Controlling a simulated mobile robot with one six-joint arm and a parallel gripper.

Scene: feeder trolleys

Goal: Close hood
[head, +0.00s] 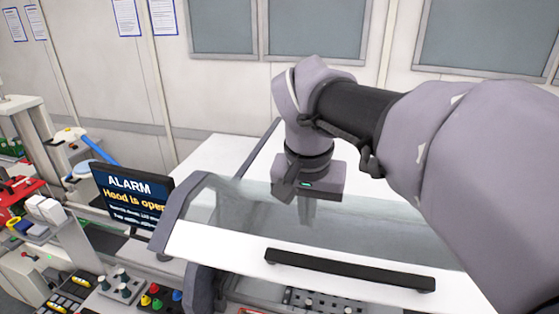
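The hood (215,242) is a tilted, see-through panel with a white front border and grey side edges. It stands raised in the middle of the head view. A long black handle (350,271) runs along its front border. My gripper (306,212) points down at the upper part of the hood, behind the handle and apart from it. Its fingers show faintly, seemingly through the clear panel. I cannot tell whether they touch it, or how far apart they are. A screen (131,198) left of the hood reads "ALARM" and says the hood is open.
Coloured buttons (158,296) and small knobs sit below the screen. A cluttered trolley (50,215) with red, white and yellow parts stands at the left. A white surface (215,160) lies behind the hood, before a panelled wall. My arm covers the right side.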

